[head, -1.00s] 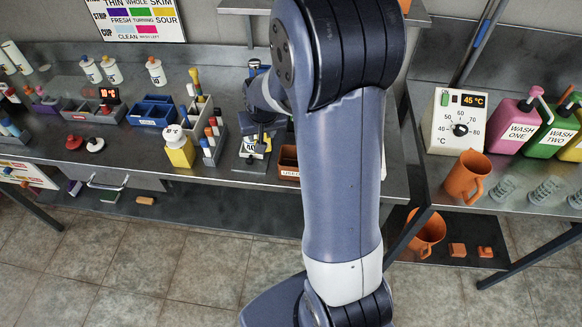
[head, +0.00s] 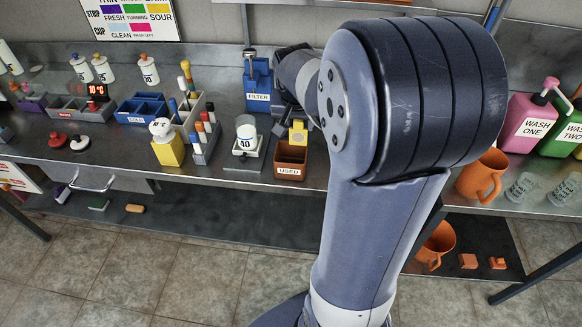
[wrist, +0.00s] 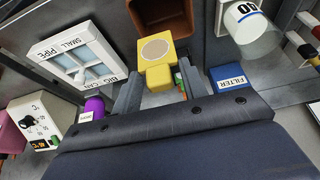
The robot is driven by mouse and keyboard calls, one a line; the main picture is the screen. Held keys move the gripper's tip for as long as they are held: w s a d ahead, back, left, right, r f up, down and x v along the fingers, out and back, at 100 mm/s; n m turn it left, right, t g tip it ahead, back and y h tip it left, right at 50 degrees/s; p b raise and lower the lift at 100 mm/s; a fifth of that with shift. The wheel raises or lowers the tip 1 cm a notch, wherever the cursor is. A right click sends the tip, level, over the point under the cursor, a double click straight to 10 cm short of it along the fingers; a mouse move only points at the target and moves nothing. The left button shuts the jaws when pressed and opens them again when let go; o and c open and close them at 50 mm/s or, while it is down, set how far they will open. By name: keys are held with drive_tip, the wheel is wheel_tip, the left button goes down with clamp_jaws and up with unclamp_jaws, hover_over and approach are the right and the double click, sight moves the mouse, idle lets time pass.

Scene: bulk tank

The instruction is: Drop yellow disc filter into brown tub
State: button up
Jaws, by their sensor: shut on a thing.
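The yellow disc filter (wrist: 155,48) has a round tan patch and a yellow tab. My gripper (wrist: 158,84) is shut on that tab in the wrist view, one finger on each side. In the head view the filter (head: 299,131) hangs just above the back part of the brown tub (head: 291,172), labelled USED. The tub also shows at the top of the wrist view (wrist: 165,12), where the filter overlaps its near edge. My gripper (head: 290,112) is partly hidden by my arm in the head view. The tub looks empty where its inside shows.
A blue FILTER box (head: 258,84) stands behind and left of the tub. A white jar marked 40 (head: 246,136) stands on a device close left. An orange jug (head: 482,178) stands right.

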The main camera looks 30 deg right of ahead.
drive_tip(key=shift+f, duration=0.6)
drive_tip(key=o, duration=1.1)
drive_tip(key=v, duration=1.1)
drive_tip(key=shift+f, duration=0.1)
